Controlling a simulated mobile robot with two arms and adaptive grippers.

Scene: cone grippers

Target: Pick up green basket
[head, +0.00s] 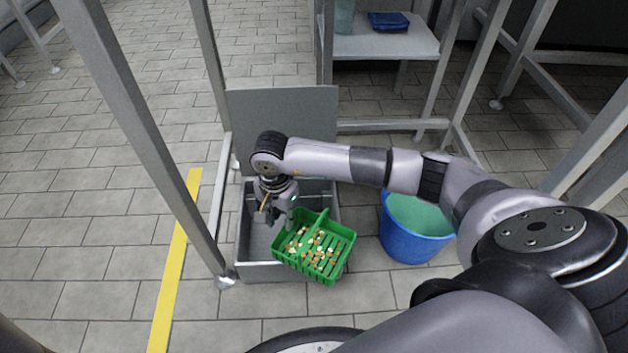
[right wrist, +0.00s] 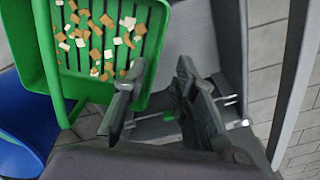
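The green basket (head: 303,270), with slots in its floor and several brown and white pieces in it, is tilted over the front right part of a grey open basin (head: 258,270). My right gripper (head: 277,217) points down at the basket's left rear side. In the right wrist view, its two fingers (right wrist: 158,85) are apart. One finger overlaps the basket's side wall (right wrist: 153,42) and the other is over the basin. I cannot tell whether the wall is between the fingers or touched by them. My left gripper is not in view.
A blue bucket (head: 405,245) stands on the floor right of the basket. Grey metal frame legs (head: 150,150) rise left of the basin, near a yellow floor stripe (head: 172,270). A low shelf (head: 390,45) holds a dark blue item (head: 388,21). Tiled floor at left is clear.

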